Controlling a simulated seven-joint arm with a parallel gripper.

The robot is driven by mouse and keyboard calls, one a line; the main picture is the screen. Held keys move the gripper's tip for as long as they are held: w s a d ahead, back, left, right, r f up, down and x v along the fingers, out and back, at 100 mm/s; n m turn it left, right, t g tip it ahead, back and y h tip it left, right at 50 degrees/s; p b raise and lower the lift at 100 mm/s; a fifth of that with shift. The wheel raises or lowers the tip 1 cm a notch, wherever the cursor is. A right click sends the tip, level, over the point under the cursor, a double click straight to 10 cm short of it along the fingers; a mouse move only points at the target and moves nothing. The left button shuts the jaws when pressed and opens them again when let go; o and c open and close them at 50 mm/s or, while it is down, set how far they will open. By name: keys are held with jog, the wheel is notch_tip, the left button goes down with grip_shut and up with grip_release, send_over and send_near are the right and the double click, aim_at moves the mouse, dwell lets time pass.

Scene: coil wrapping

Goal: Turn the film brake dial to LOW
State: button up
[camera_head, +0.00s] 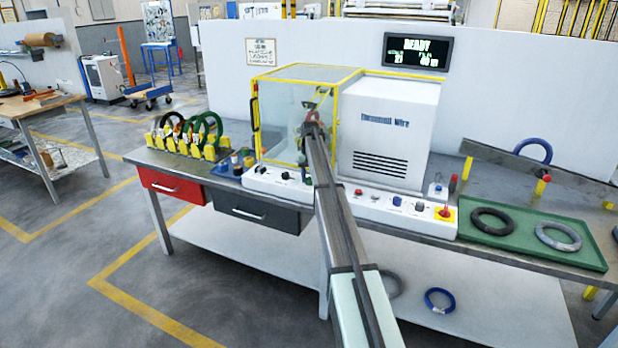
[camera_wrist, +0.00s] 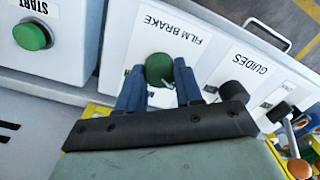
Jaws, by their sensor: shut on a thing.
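The film brake dial (camera_wrist: 159,69) is a green round knob on a white panel in the wrist view, below its upside-down FILM BRAKE label (camera_wrist: 172,24). My gripper (camera_wrist: 159,66) reaches over it with two blue fingers, one on each side, shut on the dial. A thin pale mark shows at the dial's lower edge, near the right finger. The position marks around the dial are mostly hidden by my fingers and gripper body, so I cannot read its setting. In the head view my arm covers the dial and my gripper.
A black GUIDES knob (camera_wrist: 233,91) sits close on the right, and a green START button (camera_wrist: 32,36) on the left. In the head view, the clear yellow-edged enclosure (camera_head: 290,120) stands behind the panel. A red emergency button (camera_head: 444,212) is further right.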

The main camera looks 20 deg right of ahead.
dwell(0.3)
jog(key=o, duration=1)
jog(key=shift+o, duration=0.2)
notch_tip(320, 180, up, 14)
jog(key=shift+d, duration=0.15)
jog(key=shift+s+f, duration=0.1)
jog(key=shift+f, duration=0.05)
